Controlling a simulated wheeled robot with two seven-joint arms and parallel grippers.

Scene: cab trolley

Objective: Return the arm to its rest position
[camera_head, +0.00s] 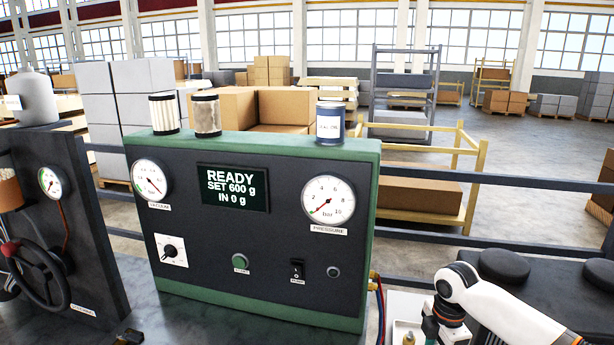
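My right arm (490,301), white with orange rings, comes in at the lower right. It bends down beside the panel's right end and runs out at the bottom edge. The fingers of my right gripper do not show. No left arm shows, and my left gripper is not in view. A small dark object (128,337) shows at the bottom edge on the left; I cannot tell what it is. The control panel (215,262) stands upright in front of me, with its display (234,188) reading "READY SET 600 g IN 0 g".
On the panel's top stand two filter-like cylinders (164,114) (207,115) and a blue can (330,123). A dark unit with a handwheel (40,275) stands left. Black round pads (503,265) lie at right. A rail (480,178) crosses behind; warehouse floor lies beyond.

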